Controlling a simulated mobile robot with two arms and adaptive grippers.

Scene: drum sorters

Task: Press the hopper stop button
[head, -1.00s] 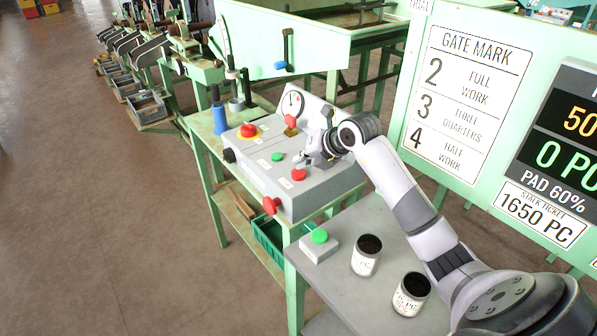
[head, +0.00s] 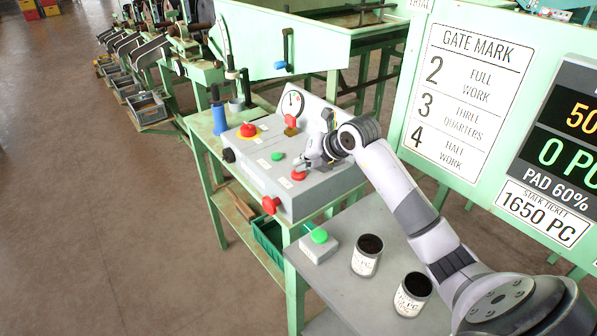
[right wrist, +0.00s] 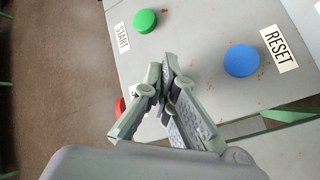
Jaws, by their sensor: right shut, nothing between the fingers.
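A grey control box (head: 290,188) stands on a green table. A red button (head: 299,177) on its sloped top is partly covered by my right gripper (head: 302,166); whether they touch is unclear. A green button (head: 278,157) is to its left. In the right wrist view, my right gripper (right wrist: 165,66) is shut and empty over the panel. There the green button (right wrist: 145,21) is labelled START, a blue button (right wrist: 241,60) RESET. A red button (right wrist: 120,106) is mostly hidden behind a finger. No hopper stop label is readable. My left gripper is not in view.
A red mushroom button (head: 249,130) on a yellow plate and a gauge (head: 293,103) are on the box's far side. A red knob (head: 270,205) sticks out in front. A green-button box (head: 319,244) and two labelled cans (head: 366,256) stand on the near table.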

